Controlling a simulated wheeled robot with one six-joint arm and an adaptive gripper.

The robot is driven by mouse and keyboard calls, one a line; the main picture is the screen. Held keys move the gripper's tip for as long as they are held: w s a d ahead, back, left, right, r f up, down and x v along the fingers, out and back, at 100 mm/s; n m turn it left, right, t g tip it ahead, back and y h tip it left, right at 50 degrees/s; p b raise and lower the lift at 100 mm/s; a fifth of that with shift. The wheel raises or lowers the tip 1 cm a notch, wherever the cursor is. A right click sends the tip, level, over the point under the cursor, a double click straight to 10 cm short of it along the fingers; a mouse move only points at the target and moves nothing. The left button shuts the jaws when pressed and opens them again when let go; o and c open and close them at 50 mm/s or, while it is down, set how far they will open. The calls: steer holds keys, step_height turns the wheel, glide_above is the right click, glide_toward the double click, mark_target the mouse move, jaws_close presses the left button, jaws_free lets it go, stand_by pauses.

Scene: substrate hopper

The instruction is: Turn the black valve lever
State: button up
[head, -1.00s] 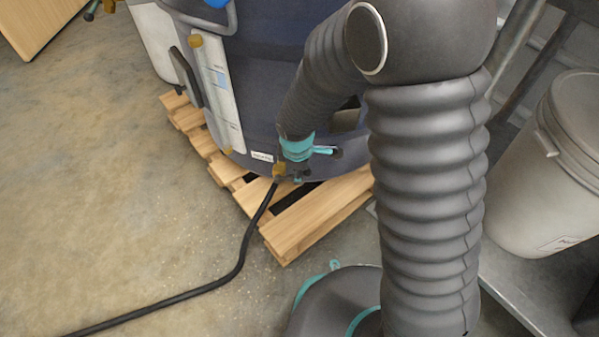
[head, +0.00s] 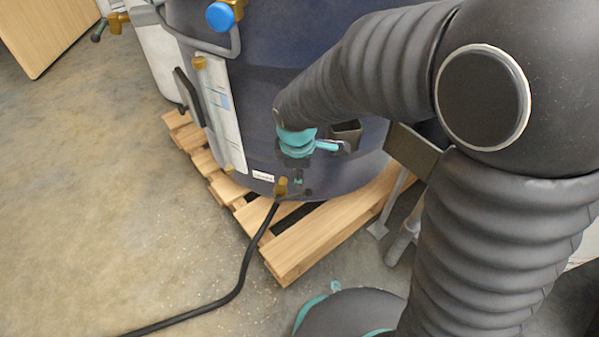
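A brass valve (head: 281,186) sits low on the dark blue tank (head: 270,80), where a black hose joins it. A small dark part, apparently its black lever (head: 304,192), sticks out to the right of the brass. My gripper (head: 298,180) points down just above and right of the valve, below my teal wrist. It is small and dark here, and I cannot tell whether its fingers are open or touch the lever. Another brass valve with a dark handle (head: 98,31) is at the upper left.
The tank stands on a wooden pallet (head: 325,235). The black hose (head: 236,290) runs over the floor to the lower left. The concrete floor (head: 100,190) at left is clear.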

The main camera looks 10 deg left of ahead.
mark_target(297, 195)
steer(key=shift+s+a, duration=0.1)
steer(key=shift+a, duration=0.05)
steer(key=c, duration=0.4)
steer(key=s+a, duration=0.1)
steer(key=s+a+f+n+p, duration=0.1)
steer(key=a, duration=0.1)
steer(key=shift+a, duration=0.15)
jaws_close()
steer(key=a+n+h+p, duration=0.15)
steer(key=a+h, duration=0.25)
steer(key=a, duration=0.5)
step_height(297, 195, up, 2)
steer(key=d+m+h, duration=0.3)
steer(key=shift+t, duration=0.3)
steer(key=x, duration=0.4)
steer(key=b+x, duration=0.1)
steer(key=x, duration=0.8)
steer(key=shift+w+a+f+b, duration=0.1)
steer(key=shift+w+f+b, duration=0.15)
steer(key=shift+w, duration=0.2)
steer(key=shift+y, duration=0.4)
